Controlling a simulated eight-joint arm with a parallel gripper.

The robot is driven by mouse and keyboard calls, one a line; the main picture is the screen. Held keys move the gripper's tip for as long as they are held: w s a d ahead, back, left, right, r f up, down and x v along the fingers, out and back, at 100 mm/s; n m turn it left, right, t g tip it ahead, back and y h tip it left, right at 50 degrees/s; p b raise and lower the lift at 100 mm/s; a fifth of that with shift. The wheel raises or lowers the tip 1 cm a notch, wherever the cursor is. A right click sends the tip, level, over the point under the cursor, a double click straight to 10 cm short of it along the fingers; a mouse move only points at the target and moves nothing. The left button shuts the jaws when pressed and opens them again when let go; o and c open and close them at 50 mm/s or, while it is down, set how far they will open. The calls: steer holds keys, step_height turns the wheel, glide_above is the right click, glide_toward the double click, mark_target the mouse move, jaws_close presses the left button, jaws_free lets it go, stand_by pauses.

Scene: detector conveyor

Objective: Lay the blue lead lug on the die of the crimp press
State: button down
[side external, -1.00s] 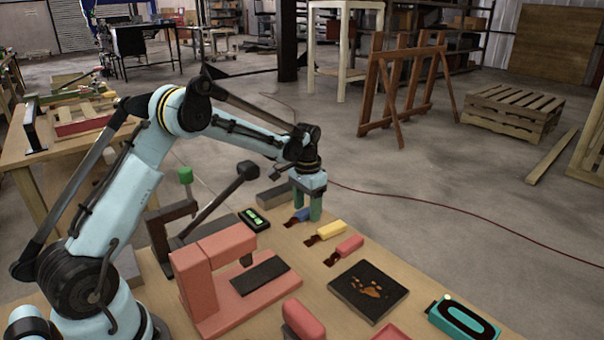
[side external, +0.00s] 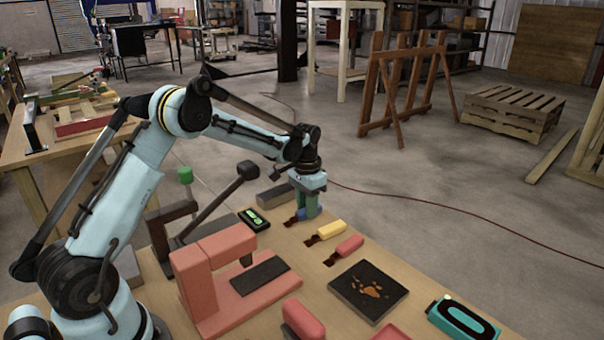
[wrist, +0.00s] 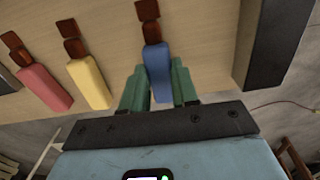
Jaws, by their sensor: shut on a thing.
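The blue lead lug (wrist: 157,68) has a blue sleeve and a brown, flat tongue pointing away from my gripper in the wrist view. My gripper (side external: 307,212) is low at the table's far side, with its green fingers shut on the blue sleeve, one on each side. In the side view the fingers hide most of the lug, and I cannot tell whether it touches the table. A dark C-shaped frame (side external: 157,232) with a long lever and a pink C-shaped machine (side external: 212,262) with a dark plate stand nearer. I cannot tell which is the crimp press.
A yellow lug (side external: 331,229) and a red lug (side external: 349,244) lie beside the blue one. A black device with green lights (side external: 254,219), a grey block (side external: 275,195), a dark stained plate (side external: 367,291) and a teal device (side external: 463,320) are also on the table.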

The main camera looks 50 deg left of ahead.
mark_target(265, 271)
steer(key=r, duration=0.2)
steer(key=d+r, duration=0.1)
steer(key=r, duration=0.1)
steer(key=shift+s+r, duration=0.1)
steer(key=shift+r, duration=0.1)
steer(key=s+d+r, duration=0.3)
steer(key=d+r, duration=0.3)
steer(key=d, duration=0.4)
steer(key=shift+s+f, duration=1.05)
steer(key=shift+s, duration=0.6)
steer(key=shift+s+f, duration=1.1)
steer(key=shift+s, duration=0.6)
steer(key=shift+s+f, duration=1.05)
steer(key=shift+s, duration=0.6)
steer(key=shift+s+f, duration=0.2)
steer(key=shift+s, duration=1)
steer(key=shift+s+f, duration=0.25)
steer(key=shift+s, duration=0.9)
steer(key=shift+s+f, duration=0.2)
steer(key=shift+s, duration=1)
steer(key=shift+f, duration=0.2)
steer(key=c, duration=0.8)
jaws_free()
